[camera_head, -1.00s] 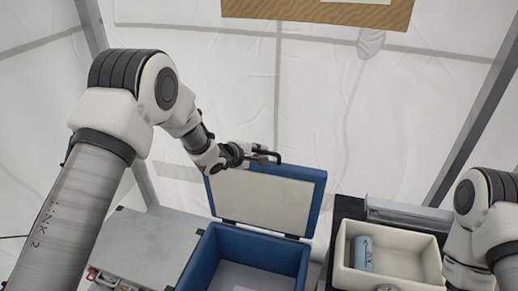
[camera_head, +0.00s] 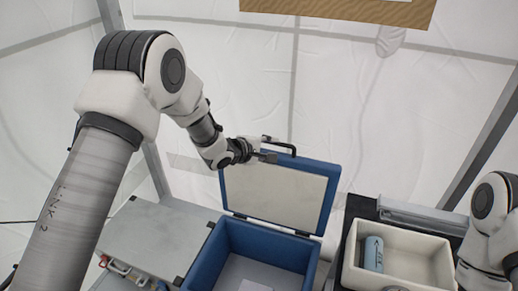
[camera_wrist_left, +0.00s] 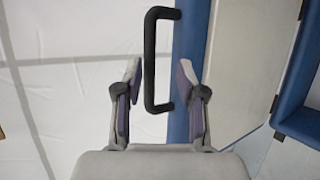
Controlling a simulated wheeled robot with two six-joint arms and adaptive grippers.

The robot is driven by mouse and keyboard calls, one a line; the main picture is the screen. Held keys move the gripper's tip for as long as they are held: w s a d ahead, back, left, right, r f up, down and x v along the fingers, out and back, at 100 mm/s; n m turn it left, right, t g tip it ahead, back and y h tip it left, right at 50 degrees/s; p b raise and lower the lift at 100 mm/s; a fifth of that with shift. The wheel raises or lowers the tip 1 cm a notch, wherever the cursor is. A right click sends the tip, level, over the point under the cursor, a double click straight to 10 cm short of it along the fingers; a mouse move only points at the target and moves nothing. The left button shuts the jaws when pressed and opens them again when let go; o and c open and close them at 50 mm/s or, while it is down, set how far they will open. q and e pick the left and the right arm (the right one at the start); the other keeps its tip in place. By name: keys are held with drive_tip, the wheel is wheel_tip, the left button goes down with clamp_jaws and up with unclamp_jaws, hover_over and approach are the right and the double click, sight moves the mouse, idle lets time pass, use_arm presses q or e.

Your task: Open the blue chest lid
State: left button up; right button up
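The blue chest (camera_head: 262,243) stands at the bottom middle of the head view. Its lid (camera_head: 275,198) is raised and stands upright at the back, with the pale inner face showing. A black handle (camera_head: 279,145) sits on the lid's top edge; it also shows in the left wrist view (camera_wrist_left: 151,60). My left gripper (camera_wrist_left: 160,80) is open, with its fingers apart on either side of the handle's lower part and the lid's edge.
A cream bin (camera_head: 407,257) with a blue cylinder (camera_head: 373,254) stands right of the chest. A grey case (camera_head: 155,238) is to the left. White tent walls and poles surround the scene. A flat pale item (camera_head: 255,286) lies inside the chest.

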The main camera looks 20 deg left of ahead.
use_arm(q)
drive_tip(key=v, duration=0.9)
drive_tip(key=shift+s+r, duration=0.15)
drive_tip(key=shift+s, duration=0.2)
